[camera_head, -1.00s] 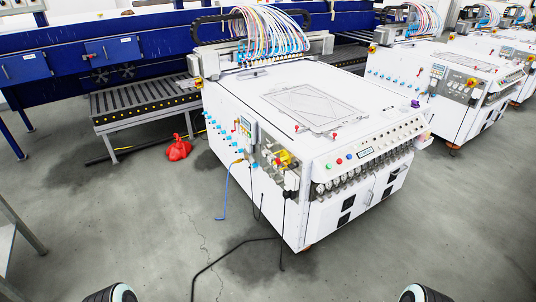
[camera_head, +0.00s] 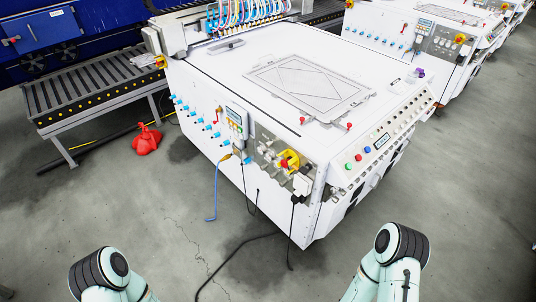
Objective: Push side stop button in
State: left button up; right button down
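The white nozzle gantry machine (camera_head: 245,75) stands ahead of me at the centre. On its near left side is a grey control panel (camera_head: 269,152) with a red and yellow knob-like switch (camera_head: 290,161), and a small keypad box (camera_head: 236,120) to its left. On the front slanted panel are a green button (camera_head: 347,166), a red button (camera_head: 358,157) and a blue button (camera_head: 367,149). I cannot tell which control is the side stop button. My two arms show only as links at the bottom left and bottom right; both grippers are out of view.
A roller conveyor (camera_head: 95,88) stands at the left, with a red object (camera_head: 146,140) on the floor beside it. A blue cable (camera_head: 215,190) and black cables hang from the machine to the floor. Another white machine (camera_head: 400,35) stands behind right.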

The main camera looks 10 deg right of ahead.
aim_at(284, 163)
jog(key=i+j+z, duration=0.1)
jog(key=i+j, duration=0.85)
jog(key=i, duration=0.1)
